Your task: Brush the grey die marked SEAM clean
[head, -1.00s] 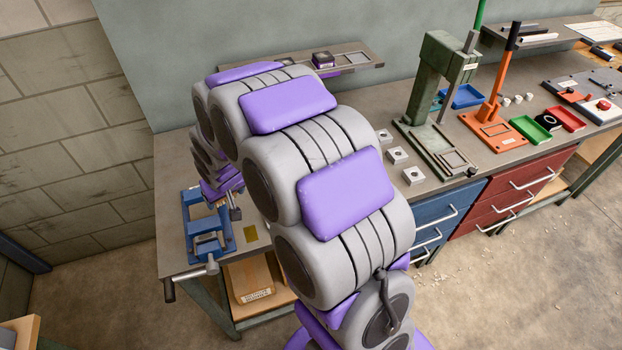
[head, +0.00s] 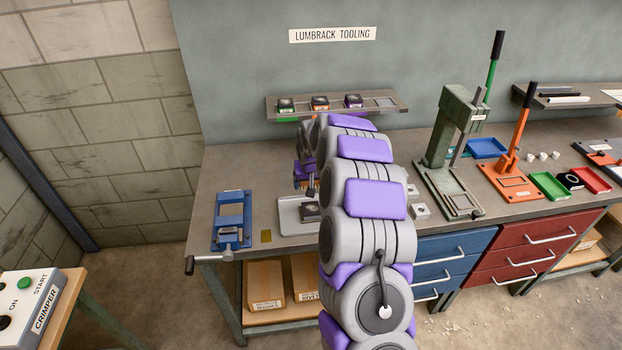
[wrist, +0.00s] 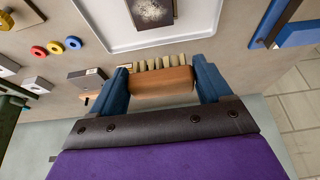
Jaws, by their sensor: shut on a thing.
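My gripper (wrist: 161,80) is shut on a wooden brush (wrist: 158,88), its pale bristles pointing toward the tray. A pale tray (wrist: 110,40) lies just beyond the bristles; it also shows in the head view (head: 288,228). A dark grey die (wrist: 150,12) sits in the tray with whitish speckled dust on its face, cut off by the top of the wrist view. In the head view the die (head: 309,212) is partly beside my arm. No SEAM marking is readable. The bristles look apart from the die.
A blue clamp fixture (head: 232,220) stands left of the tray. Small metal blocks (head: 420,212) lie to the right, before a green press (head: 450,150). A shelf (head: 385,107) above holds several dies. A crimper box (head: 35,305) is at lower left.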

